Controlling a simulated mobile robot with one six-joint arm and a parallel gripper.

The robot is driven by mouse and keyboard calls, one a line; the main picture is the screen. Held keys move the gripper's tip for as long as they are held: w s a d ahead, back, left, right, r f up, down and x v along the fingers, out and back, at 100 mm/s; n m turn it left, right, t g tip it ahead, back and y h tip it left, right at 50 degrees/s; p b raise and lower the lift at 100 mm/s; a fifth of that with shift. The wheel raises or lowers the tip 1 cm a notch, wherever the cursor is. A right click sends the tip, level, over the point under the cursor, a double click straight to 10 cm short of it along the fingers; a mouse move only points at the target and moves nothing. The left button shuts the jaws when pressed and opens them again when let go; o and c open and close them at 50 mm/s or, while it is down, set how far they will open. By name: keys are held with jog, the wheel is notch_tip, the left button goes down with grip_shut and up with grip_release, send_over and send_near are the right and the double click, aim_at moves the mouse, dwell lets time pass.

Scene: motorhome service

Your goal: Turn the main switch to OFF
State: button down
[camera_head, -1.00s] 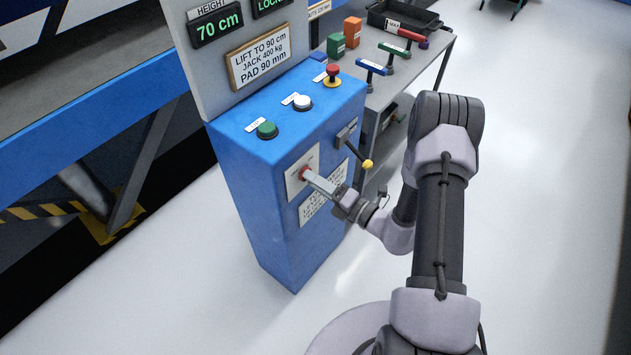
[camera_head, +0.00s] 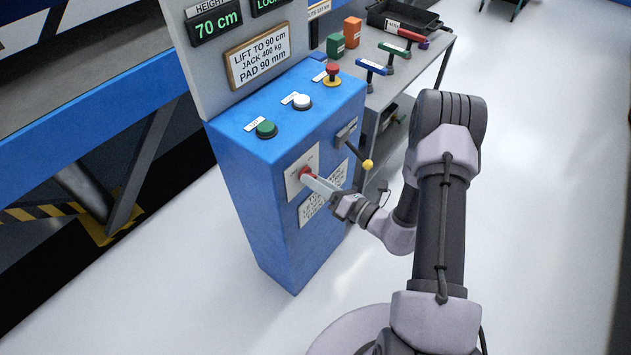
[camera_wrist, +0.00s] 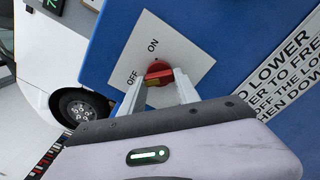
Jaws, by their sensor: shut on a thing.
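The main switch is a red rotary knob (camera_wrist: 158,72) on a white plate (camera_wrist: 165,45) marked ON and OFF. The plate is on the front of the blue control cabinet (camera_head: 290,250). My gripper (camera_wrist: 160,82) is shut on the red knob, one finger on each side. In the wrist view the picture is tilted, with ON above the knob and OFF to its left. The knob's pointer is partly hidden by the fingers, so I cannot tell its exact setting. In the head view the knob (camera_head: 305,172) shows just beyond my fingertips.
A lever with a yellow knob (camera_head: 367,164) sticks out close to my gripper. Green (camera_head: 266,129), white (camera_head: 302,102) and red (camera_head: 332,72) buttons are on the cabinet top. A grey cart (camera_head: 425,80) with coloured tools stands behind. The floor at right is clear.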

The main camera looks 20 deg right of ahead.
jog(key=c, duration=0.9)
grip_release()
jog(key=shift+s+d, duration=0.1)
jog(key=p+v, duration=0.4)
jog(key=v, duration=1.3)
jog(key=shift+s, duration=0.1)
